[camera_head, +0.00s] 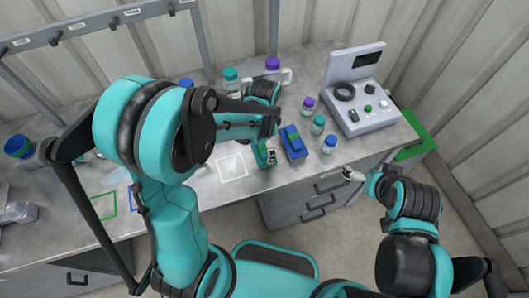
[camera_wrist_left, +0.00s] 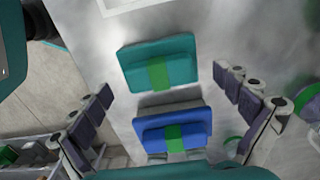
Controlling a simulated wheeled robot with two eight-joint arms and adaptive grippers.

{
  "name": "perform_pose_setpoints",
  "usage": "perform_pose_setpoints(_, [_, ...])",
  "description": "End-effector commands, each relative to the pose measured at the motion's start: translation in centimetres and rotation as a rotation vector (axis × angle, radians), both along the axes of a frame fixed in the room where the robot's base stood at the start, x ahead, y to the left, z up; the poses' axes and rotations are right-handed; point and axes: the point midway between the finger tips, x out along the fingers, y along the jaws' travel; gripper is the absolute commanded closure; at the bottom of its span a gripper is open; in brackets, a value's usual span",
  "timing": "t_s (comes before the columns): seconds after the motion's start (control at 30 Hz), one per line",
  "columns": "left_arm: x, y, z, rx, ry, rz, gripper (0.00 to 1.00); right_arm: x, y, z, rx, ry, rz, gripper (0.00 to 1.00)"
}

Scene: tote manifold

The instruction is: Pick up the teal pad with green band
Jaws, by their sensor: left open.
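The teal pad with a green band (camera_wrist_left: 140,62) lies flat on the grey bench in the left wrist view. A blue pad with a green band (camera_wrist_left: 190,130) lies beside it, nearer my palm. My left gripper (camera_wrist_left: 162,84) is open, with its fingers spread on either side of the two pads and nothing between them held. In the head view, the teal pad (camera_head: 265,156) is partly hidden under my left gripper (camera_head: 269,147), and the blue pad (camera_head: 294,142) is just to its right. My right gripper (camera_head: 351,174) is in front of the bench, away from the pads; its jaw state is unclear.
Small bottles with purple (camera_head: 308,104), teal (camera_head: 318,124) and blue (camera_head: 329,144) caps stand right of the pads. A grey control box (camera_head: 370,117) stands further right. A white outlined square (camera_head: 232,167) on the bench left of the teal pad is bare. More bottles stand behind.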

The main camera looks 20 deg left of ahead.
Motion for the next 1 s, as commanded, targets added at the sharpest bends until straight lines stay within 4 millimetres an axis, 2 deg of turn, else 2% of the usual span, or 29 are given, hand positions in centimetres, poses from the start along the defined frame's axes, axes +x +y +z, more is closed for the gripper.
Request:
perform_pose_setpoints(0.03, [-0.1,0.1,-1.2,0.000,0.000,0.001,0.00,0.0,0.0,-0.7,0.000,0.000,0.000,0.00])
perform_pose_setpoints(0.2, [-0.1,0.1,-3.3,0.000,0.000,0.001,0.00,0.0,0.0,-1.5,0.000,0.000,0.000,0.00])
perform_pose_setpoints(0.47, [-0.1,0.1,-3.5,0.001,-0.001,0.001,0.00,0.0,0.0,-1.4,0.000,0.000,0.000,0.00])
perform_pose_setpoints(0.5, [-0.1,0.1,-3.5,0.000,-0.001,0.001,0.03,0.0,0.0,-1.4,0.000,0.000,0.000,0.00])
perform_pose_setpoints(0.6, [-0.1,0.1,-3.5,0.000,-0.001,0.001,0.29,0.0,0.0,-1.4,0.000,0.000,0.000,0.00])
perform_pose_setpoints(0.67, [-0.1,0.1,-3.5,0.000,-0.001,0.001,0.43,0.0,0.0,-1.4,0.000,0.000,0.000,0.00])
perform_pose_setpoints(1.0, [-0.1,0.1,-3.4,0.000,-0.001,0.001,0.43,0.0,0.0,-1.4,0.000,0.000,0.000,0.00])
